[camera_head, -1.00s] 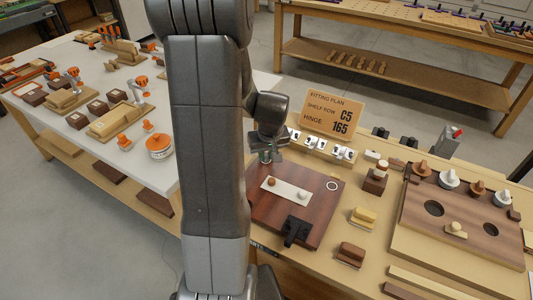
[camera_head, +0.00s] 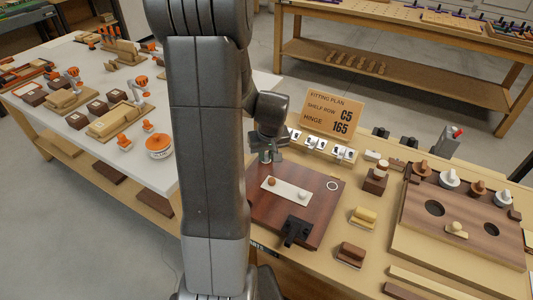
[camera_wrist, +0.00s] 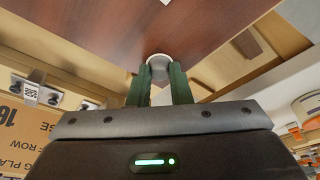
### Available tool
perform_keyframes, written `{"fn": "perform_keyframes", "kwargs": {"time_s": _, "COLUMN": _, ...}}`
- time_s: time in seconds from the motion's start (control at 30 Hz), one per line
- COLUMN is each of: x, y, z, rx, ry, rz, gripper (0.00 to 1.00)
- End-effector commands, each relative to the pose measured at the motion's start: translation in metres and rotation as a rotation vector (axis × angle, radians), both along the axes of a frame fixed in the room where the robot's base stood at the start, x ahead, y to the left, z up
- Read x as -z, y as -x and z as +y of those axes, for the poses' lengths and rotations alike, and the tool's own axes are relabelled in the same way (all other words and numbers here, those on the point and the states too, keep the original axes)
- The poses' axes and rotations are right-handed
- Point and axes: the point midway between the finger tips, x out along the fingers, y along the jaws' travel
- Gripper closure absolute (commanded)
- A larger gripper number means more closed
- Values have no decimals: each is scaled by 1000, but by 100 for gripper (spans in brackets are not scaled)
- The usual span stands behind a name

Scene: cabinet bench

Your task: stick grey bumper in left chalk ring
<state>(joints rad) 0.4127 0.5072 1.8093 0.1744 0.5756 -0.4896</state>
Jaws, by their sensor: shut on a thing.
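My gripper (camera_wrist: 161,76) is shut on the small grey bumper (camera_wrist: 159,70), which sits between its green fingertips. A whitish rim shows around the bumper's far end, against the dark red-brown panel (camera_wrist: 100,25); this looks like the left chalk ring, but I cannot tell whether the bumper touches the panel. In the head view my gripper (camera_head: 266,157) is at the panel's far left corner, partly behind my arm, and the left ring is hidden there. The right chalk ring (camera_head: 332,186) is bare at the panel's far right corner.
A pale strip (camera_head: 287,190) with a brown and a light bumper lies on the panel. A black fitting (camera_head: 296,230) stands at its front edge. The fitting plan sign (camera_head: 333,113) and a row of white-and-metal hinges (camera_head: 322,146) stand behind. Wooden blocks (camera_head: 362,217) lie right.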

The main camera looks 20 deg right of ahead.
Motion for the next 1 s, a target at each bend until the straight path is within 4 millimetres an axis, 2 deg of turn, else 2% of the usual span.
{"fn": "perform_keyframes", "kwargs": {"time_s": 0.6, "x": 1, "y": 2, "z": 1, "rx": 0, "ry": -4, "rz": 7, "gripper": 98}}
{"fn": "perform_keyframes", "kwargs": {"time_s": 0.63, "x": 1, "y": 2, "z": 1, "rx": 0, "ry": -4, "rz": 7, "gripper": 78}}
{"fn": "perform_keyframes", "kwargs": {"time_s": 0.73, "x": 1, "y": 2, "z": 1, "rx": 0, "ry": -3, "rz": 5, "gripper": 58}}
{"fn": "perform_keyframes", "kwargs": {"time_s": 0.93, "x": 0, "y": 1, "z": 0, "rx": 0, "ry": -2, "rz": 3, "gripper": 56}}
{"fn": "perform_keyframes", "kwargs": {"time_s": 0.97, "x": 0, "y": 1, "z": 0, "rx": 1, "ry": -1, "rz": 3, "gripper": 54}}
{"fn": "perform_keyframes", "kwargs": {"time_s": 1.0, "x": 0, "y": 1, "z": 0, "rx": 0, "ry": -1, "rz": 3, "gripper": 47}}
